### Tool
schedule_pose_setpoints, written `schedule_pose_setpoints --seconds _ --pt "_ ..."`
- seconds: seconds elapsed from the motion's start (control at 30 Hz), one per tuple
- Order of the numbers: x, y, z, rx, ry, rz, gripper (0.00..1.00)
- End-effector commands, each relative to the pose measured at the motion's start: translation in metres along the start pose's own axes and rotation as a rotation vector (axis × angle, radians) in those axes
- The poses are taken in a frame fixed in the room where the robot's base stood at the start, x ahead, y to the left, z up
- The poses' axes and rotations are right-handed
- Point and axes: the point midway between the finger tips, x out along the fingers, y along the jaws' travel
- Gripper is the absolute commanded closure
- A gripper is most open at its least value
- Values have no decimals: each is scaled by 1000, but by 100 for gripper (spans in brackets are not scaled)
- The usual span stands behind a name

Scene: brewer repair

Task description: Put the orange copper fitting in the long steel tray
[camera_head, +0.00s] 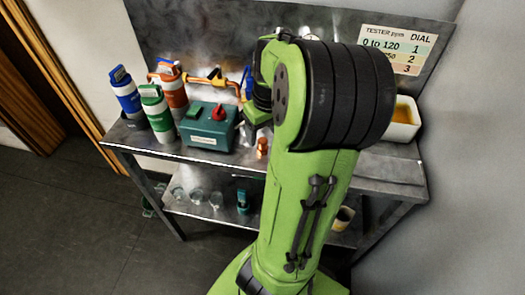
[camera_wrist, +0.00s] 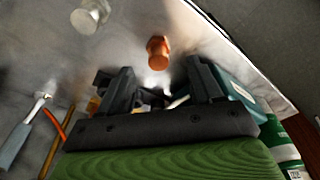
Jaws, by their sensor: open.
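The orange copper fitting (camera_head: 262,147) stands near the front edge of the steel bench, just right of the teal box. In the wrist view the fitting (camera_wrist: 158,50) shows beyond my fingertips, near the middle of the gap between them and apart from both. My gripper (camera_wrist: 162,82) is open, with nothing held between the fingers. In the head view my arm hides most of the gripper and the middle of the bench. I cannot pick out the long steel tray for sure in either view.
A teal box (camera_head: 207,127) with a red knob stands left of the fitting. Blue, green (camera_head: 156,112) and red bottles stand farther left. A white container (camera_head: 403,122) with amber liquid is at right. The wrist view shows a pale cylinder (camera_wrist: 90,15) and a grey-handled tool (camera_wrist: 20,135).

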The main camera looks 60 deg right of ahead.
Motion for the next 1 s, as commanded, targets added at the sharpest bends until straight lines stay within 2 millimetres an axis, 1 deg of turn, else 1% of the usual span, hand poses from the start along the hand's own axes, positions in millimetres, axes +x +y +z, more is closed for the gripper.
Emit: schedule_pose_setpoints --seconds 0.03,0.1,0.2,0.3,0.47,0.5,0.77,0.9,0.93,1.0 --pt "12 0 1 0 -1 -5 35" --pt "28 1 1 1 -1 -5 35" --pt "44 1 1 -1 -1 -5 35" --pt "50 2 0 -1 0 -2 35" --pt "48 2 0 0 0 -1 35" --pt "48 2 0 0 0 -1 37" --pt "48 2 0 0 0 -1 77" --pt "48 2 0 0 0 -1 98" --pt "48 2 0 0 0 -1 100" --pt "48 2 0 0 0 -1 100"
